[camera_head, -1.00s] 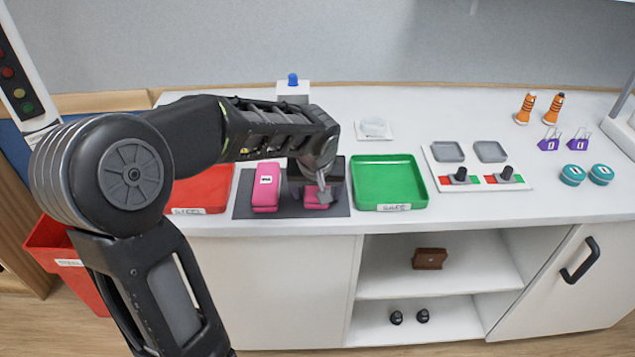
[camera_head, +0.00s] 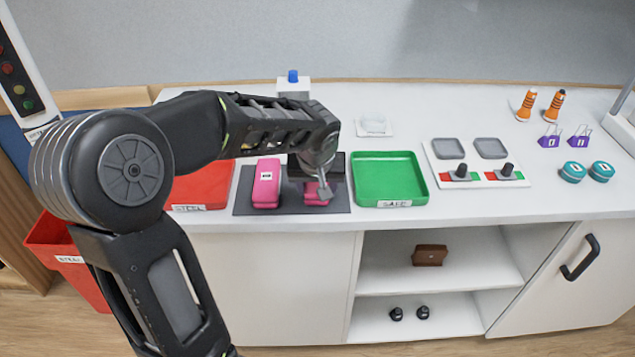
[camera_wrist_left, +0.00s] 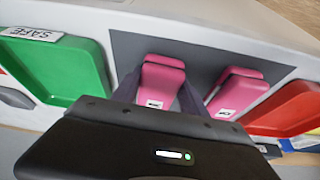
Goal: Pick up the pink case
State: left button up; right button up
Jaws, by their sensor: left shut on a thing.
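Two pink cases stand on the dark grey mat (camera_head: 243,203). The left pink case (camera_head: 266,184) is free; it also shows on the right in the left wrist view (camera_wrist_left: 234,93). The right pink case (camera_head: 317,196) is mostly hidden by my left gripper (camera_head: 318,186) in the head view. In the left wrist view this case (camera_wrist_left: 160,82) sits between the fingers of my left gripper (camera_wrist_left: 158,95), which is shut on it. Whether the case is clear of the mat I cannot tell. My right gripper is not in view.
A red tray (camera_head: 205,190) lies left of the mat and a green tray (camera_head: 390,176) labelled SAFE lies right of it. A panel with two levers (camera_head: 478,177) is further right. Orange, purple and teal items stand at the far right. A red bin (camera_head: 75,262) is below left.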

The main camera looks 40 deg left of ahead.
pick_arm(q)
notch_tip(320, 180, up, 10)
jog(key=shift+r, duration=0.1)
dwell(0.4)
jog(key=shift+a, duration=0.1)
dwell(0.4)
